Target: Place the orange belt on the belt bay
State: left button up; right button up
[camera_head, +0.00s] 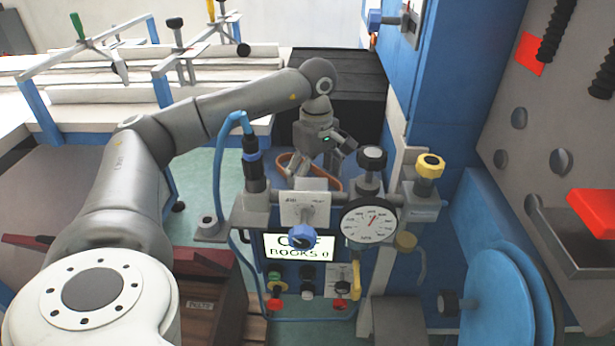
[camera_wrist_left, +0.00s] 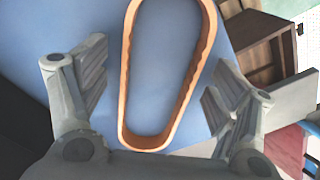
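The orange belt (camera_head: 285,159) shows in the head view behind the gauge panel, partly hidden by my left gripper (camera_head: 317,163) and the panel. In the left wrist view the orange belt (camera_wrist_left: 122,75) is a long closed loop against a blue surface (camera_wrist_left: 80,20). Its narrow near end lies between the spread fingers of my left gripper (camera_wrist_left: 158,95). The fingers are open and apart from the belt on both sides. I cannot tell which part is the belt bay. My right gripper is not in view.
A pressure gauge (camera_head: 369,222), a blue knob (camera_head: 302,236) and a small screen (camera_head: 298,247) stand in front of the belt. A blue hose (camera_head: 219,190) hangs left of them. A blue column (camera_head: 440,80) and blue disc (camera_head: 500,290) are at right. A wooden cabinet (camera_wrist_left: 262,45) stands beside the blue surface.

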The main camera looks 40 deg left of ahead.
pick_arm(q)
jog(key=c, duration=1.1)
jog(key=shift+r, duration=0.15)
